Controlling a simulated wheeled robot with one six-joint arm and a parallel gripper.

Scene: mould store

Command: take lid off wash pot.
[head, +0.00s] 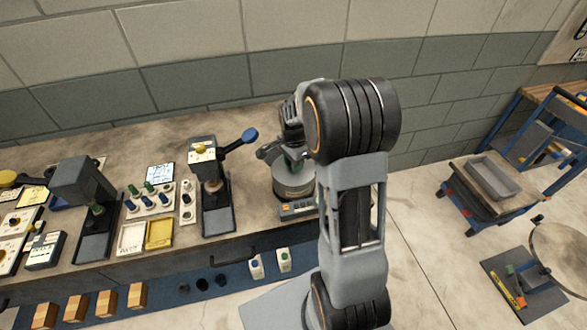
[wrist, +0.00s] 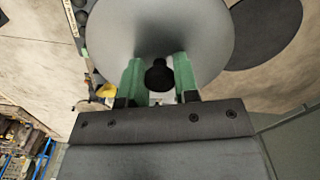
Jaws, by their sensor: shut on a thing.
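The wash pot (head: 294,188) is a round grey vessel on the bench, partly hidden behind my arm. My gripper (head: 292,162) is just above it in the head view. In the wrist view, the green fingers of my gripper (wrist: 160,80) are shut on the black knob (wrist: 158,74) of a round grey lid (wrist: 160,25). The lid fills the top middle of that view. From these frames I cannot tell whether the lid touches the pot's rim.
A press with a blue-ended lever (head: 215,190) stands left of the pot. A small control box (head: 297,208) is in front of it. A yellow tray (head: 159,233) and bottle rack (head: 150,199) are further left. A dark round patch (wrist: 265,30) shows beside the lid.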

